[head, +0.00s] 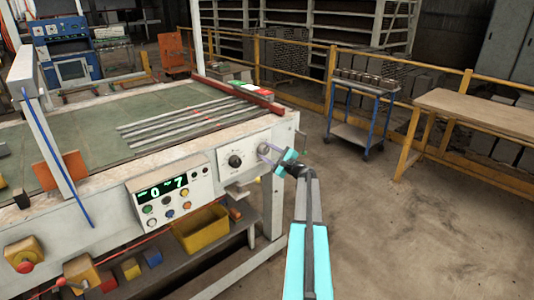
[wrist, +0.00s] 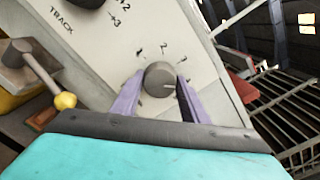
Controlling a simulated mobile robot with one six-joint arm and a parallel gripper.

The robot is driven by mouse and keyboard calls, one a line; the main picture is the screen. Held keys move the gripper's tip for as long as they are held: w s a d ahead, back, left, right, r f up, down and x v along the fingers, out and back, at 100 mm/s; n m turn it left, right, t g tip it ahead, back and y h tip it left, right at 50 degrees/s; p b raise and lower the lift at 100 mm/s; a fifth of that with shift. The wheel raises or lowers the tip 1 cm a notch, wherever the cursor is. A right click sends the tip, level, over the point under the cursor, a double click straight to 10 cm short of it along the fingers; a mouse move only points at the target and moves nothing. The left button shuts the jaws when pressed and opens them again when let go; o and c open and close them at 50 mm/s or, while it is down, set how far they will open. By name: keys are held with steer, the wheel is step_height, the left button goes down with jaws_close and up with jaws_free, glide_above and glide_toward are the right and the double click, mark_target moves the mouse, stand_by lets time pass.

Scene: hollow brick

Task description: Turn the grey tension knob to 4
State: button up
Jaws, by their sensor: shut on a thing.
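The grey knob (wrist: 160,78) sits on the white panel at the centre of the wrist view, and it also shows in the head view (head: 263,149). My gripper (wrist: 157,84) has one purple finger on each side of the knob and is shut on it; it also shows in the head view (head: 268,151). A pale line on the knob's face points to the right in the wrist view. A "2" and other small marks are printed above the knob; the rest of its scale is hidden or too small to read.
A black knob (head: 234,160) labelled TRACK is left of the grey one. A control box with a green display (head: 160,189) and coloured buttons sits lower left. A yellow-ended lever (wrist: 64,100) stands out near my gripper. Open floor lies to the right.

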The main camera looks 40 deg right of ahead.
steer(key=o, duration=1.1)
steer(key=shift+c, duration=0.2)
steer(key=shift+s, duration=0.15)
steer(key=s+a+b, duration=0.1)
steer(key=s+b, duration=0.2)
steer(key=s, duration=1)
steer(key=shift+s+b, duration=0.25)
steer(key=shift+b, duration=0.1)
